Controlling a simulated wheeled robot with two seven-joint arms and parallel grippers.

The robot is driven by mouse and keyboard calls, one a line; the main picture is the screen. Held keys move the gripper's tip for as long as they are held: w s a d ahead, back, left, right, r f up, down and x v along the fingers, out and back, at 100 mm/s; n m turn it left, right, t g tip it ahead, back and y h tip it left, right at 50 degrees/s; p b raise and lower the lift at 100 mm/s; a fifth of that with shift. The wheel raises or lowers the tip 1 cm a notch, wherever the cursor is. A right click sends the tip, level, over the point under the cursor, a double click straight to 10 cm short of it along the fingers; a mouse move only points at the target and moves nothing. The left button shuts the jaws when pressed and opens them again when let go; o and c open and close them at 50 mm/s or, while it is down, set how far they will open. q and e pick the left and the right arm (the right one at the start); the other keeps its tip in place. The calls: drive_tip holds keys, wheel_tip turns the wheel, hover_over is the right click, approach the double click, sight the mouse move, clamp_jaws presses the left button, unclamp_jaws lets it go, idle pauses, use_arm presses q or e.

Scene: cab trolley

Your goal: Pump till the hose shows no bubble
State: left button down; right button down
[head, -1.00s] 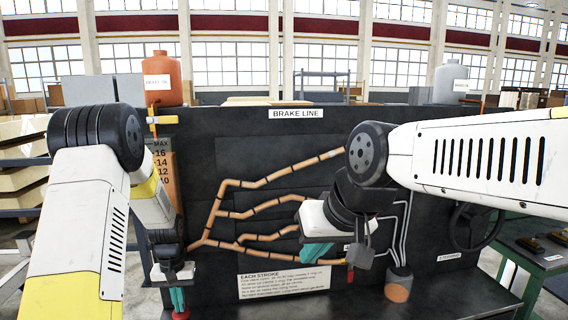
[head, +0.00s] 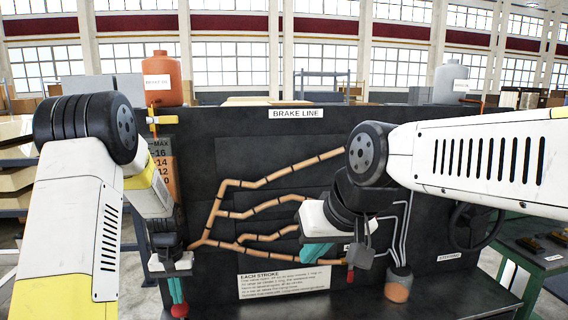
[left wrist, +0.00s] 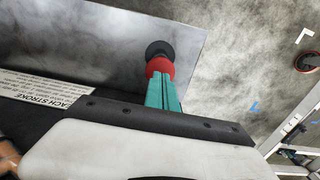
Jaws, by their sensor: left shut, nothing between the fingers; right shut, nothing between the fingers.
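The brake line board (head: 290,180) carries branching orange-brown hoses (head: 222,215) with dark bands. Pale hoses (head: 405,225) run down at the right to a small jar (head: 398,287) with orange-brown liquid. I cannot make out a bubble. My left gripper (head: 178,298) is shut and empty, pointing down at a red knob (head: 180,311) at the lower left. In the left wrist view its teal fingertips (left wrist: 162,80) meet the red knob (left wrist: 160,67), which has a black part beyond. My right gripper (head: 316,258) is shut and empty in front of the board's lower right.
An orange reservoir (head: 163,80) stands above the board at left, over a numbered scale (head: 163,160). A grey tank (head: 450,82) stands at right. A steering wheel (head: 474,228) and a green table (head: 540,258) are at the far right. An instruction card (head: 284,281) sits low on the board.

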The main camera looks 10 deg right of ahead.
sight(180, 306)
use_arm(q)
drive_tip(key=shift+f, duration=0.1)
idle(0.4)
drive_tip(key=shift+f, duration=2.15)
drive_tip(key=shift+r, duration=2.25)
drive_tip(key=shift+r, duration=3)
